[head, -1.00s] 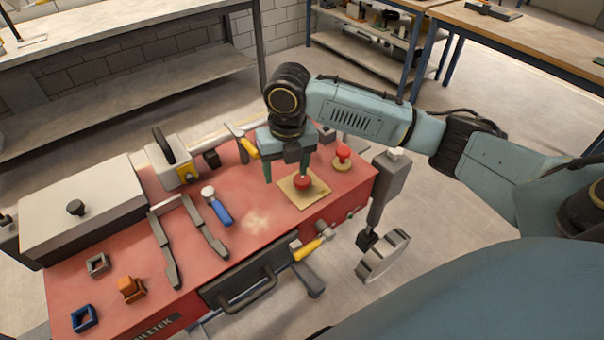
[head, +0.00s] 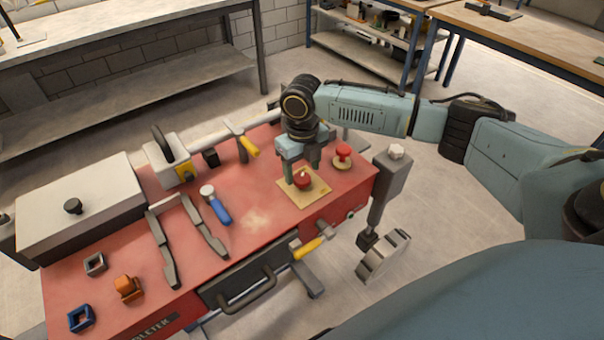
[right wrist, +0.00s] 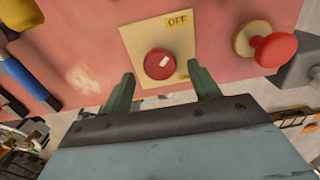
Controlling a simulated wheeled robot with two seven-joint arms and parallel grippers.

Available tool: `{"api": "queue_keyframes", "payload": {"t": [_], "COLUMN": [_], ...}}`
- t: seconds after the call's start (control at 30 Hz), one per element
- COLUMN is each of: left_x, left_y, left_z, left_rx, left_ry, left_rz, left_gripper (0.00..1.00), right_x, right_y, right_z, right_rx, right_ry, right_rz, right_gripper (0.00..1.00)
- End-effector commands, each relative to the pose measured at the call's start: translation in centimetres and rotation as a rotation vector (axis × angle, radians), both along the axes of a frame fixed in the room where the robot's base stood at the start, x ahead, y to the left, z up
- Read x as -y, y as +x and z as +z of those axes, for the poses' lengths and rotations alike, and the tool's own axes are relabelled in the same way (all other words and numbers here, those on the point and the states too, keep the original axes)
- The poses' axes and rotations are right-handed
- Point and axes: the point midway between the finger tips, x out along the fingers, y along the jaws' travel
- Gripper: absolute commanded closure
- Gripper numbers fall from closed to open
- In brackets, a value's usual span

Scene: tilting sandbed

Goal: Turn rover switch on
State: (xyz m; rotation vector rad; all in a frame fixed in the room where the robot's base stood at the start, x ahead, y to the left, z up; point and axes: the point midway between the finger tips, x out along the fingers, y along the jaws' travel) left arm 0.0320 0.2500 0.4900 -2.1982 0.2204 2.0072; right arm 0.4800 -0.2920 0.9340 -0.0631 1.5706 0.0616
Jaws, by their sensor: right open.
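The rover switch is a round red knob (head: 303,181) with a white mark, on a tan square plate (head: 296,196) on the red rover top. In the right wrist view the knob (right wrist: 159,63) sits on the plate (right wrist: 181,45); an OFF label is at the plate's far edge, and a second label near the lower right is partly hidden. The white mark points up and right there, towards the OFF side. My right gripper (head: 302,178) is open, with its green fingers (right wrist: 161,87) on either side of the knob's near side. No contact can be made out. My left gripper is not in view.
A red mushroom button (head: 343,153) on a yellow base stands right of the plate. The red top around the plate's left is clear.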

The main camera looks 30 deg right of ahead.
Motion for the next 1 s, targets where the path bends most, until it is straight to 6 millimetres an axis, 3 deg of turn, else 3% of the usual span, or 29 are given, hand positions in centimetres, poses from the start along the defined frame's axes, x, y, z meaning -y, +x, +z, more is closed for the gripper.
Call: {"api": "queue_keyframes", "payload": {"t": [0.2, 0.5, 0.83, 1.0], "left_x": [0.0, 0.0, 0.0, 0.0], "left_y": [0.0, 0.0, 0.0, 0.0], "left_z": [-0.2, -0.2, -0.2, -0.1], "left_rx": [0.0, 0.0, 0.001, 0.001], "left_ry": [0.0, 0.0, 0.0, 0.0], "left_rz": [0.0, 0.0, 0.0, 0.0], "left_gripper": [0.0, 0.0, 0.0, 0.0], "right_x": [0.0, 0.0, 0.0, 0.0], "right_y": [0.0, 0.0, 0.0, 0.0], "right_z": [-2.0, -2.1, -2.1, -2.1], "right_rx": [0.0, 0.0, 0.001, 0.001], "right_ry": [0.001, 0.0, 0.0, 0.0], "right_rz": [0.0, 0.0, 0.0, -0.005], "right_gripper": [0.39, 0.39, 0.81, 0.83]}}
